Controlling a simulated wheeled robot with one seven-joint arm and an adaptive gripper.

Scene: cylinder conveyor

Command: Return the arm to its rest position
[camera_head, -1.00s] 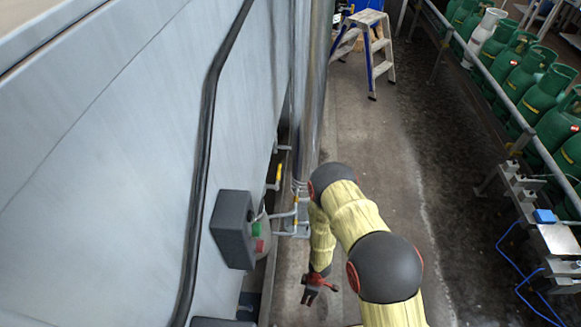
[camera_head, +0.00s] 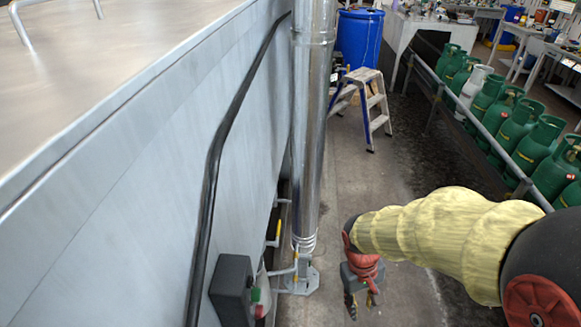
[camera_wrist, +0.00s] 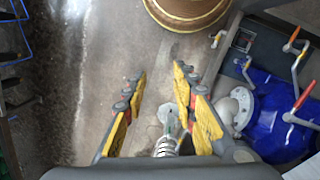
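My arm, in a yellow cover with dark joints, comes in from the right in the head view. My gripper (camera_head: 361,299) hangs at its end, pointing down above the concrete floor. In the wrist view my gripper (camera_wrist: 159,108) shows two yellow and black fingers spread wide apart.
A grey metal wall (camera_head: 150,170) with a control box (camera_head: 232,288) stands left. A steel pipe (camera_head: 313,120), step stool (camera_head: 364,105) and blue barrel (camera_head: 360,40) stand ahead. Green cylinders (camera_head: 520,130) line the right behind a rail. The wrist view shows blue piping (camera_wrist: 275,120).

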